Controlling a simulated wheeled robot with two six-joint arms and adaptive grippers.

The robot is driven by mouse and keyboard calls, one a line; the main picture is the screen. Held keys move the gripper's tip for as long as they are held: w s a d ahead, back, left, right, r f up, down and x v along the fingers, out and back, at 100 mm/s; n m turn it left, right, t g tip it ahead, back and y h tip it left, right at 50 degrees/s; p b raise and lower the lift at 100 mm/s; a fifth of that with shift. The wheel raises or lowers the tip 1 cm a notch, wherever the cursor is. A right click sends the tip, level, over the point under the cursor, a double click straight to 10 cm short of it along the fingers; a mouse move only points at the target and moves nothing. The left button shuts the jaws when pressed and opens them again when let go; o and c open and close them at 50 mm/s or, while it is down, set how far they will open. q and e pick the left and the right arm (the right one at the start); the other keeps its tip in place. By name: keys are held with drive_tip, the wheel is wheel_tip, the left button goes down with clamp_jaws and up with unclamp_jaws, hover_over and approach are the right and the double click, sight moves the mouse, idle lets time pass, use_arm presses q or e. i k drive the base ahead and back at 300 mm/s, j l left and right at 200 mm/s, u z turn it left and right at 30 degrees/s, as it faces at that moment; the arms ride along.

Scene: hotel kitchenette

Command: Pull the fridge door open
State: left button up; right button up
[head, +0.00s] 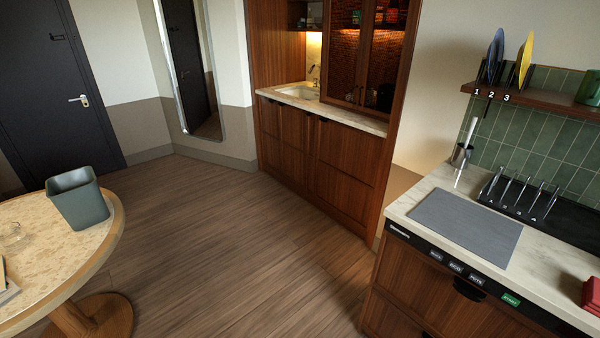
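No fridge can be made out for certain in the head view. The sink unit (345,160) at the back has closed wooden fronts with small dark handles. Its glass-fronted upper cabinet (385,62) is lit inside. The counter unit (408,298) at the right has wooden fronts with a dark handle (468,290). I cannot tell whether any of these fronts is the fridge door. Neither of my grippers is in view.
A round table (92,240) with a grey-green bin (77,198) stands at the left. A grey mat (466,228) and a black rack (525,198) lie on the right counter. The wooden floor (220,235) between is clear. A dark door (55,85) is closed.

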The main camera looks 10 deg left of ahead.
sight(349, 159)
drive_tip(key=i+j, duration=0.3)
drive_tip(key=i, duration=0.15)
drive_tip(key=i+j+u, duration=0.1)
drive_tip(key=i+j, duration=0.5)
drive_tip(key=i, duration=0.25)
drive_tip(key=i+j, duration=0.25)
drive_tip(key=i, duration=0.15)
drive_tip(key=i+j+u, duration=0.1)
drive_tip(key=i+j, duration=0.2)
drive_tip(key=i, duration=0.15)
